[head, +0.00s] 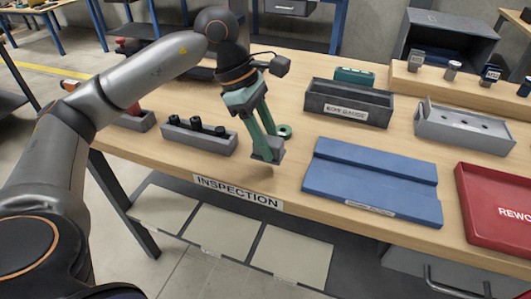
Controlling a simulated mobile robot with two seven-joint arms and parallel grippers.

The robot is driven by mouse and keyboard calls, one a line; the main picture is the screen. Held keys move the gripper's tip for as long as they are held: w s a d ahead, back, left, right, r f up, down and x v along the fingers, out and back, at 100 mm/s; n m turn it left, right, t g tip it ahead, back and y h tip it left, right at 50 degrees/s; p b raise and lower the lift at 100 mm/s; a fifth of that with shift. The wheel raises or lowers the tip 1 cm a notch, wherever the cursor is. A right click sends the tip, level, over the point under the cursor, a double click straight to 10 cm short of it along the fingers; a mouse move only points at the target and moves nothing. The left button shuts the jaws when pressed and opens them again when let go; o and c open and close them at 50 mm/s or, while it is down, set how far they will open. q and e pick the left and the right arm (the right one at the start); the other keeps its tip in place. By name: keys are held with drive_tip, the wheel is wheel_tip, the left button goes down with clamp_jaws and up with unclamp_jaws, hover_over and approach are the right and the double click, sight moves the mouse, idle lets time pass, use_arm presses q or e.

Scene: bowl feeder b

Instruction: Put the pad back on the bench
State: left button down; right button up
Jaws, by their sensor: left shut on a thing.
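My left gripper (263,142) reaches down over the front middle of the bench (290,185), with its green fingers closed together. It is shut on a small grey block (268,152) at the fingertips, which may be the pad. The fingers hide part of the block, and I cannot tell whether it touches the bench top. The block is left of the blue stepped tray (365,178) and behind the INSPECTION label (238,191). A green ring (285,131) lies on the bench just behind the block. My right gripper is not in view.
A grey holder with black pegs (198,137) stands left of the gripper. A dark BORE GAUGE box (347,107) stands behind, with a light grey holed block (463,130) to its right. A red REWORK tray (480,215) is at the right. Bare bench lies in front of the gripper.

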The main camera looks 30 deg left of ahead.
use_arm(q)
drive_tip(key=shift+a+f, duration=0.25)
drive_tip(key=shift+f, duration=0.1)
drive_tip(key=shift+w+a+f, duration=0.1)
drive_tip(key=shift+f, duration=1.5)
drive_tip(key=shift+b, duration=0.3)
drive_tip(key=shift+f, duration=0.2)
drive_tip(key=shift+c, duration=2.2)
unclamp_jaws()
drive_tip(key=shift+r, duration=0.45)
drive_tip(key=p+v, duration=0.2)
drive_tip(key=v, duration=0.9)
drive_tip(key=shift+a+r, duration=0.2)
drive_tip(key=shift+a, duration=0.05)
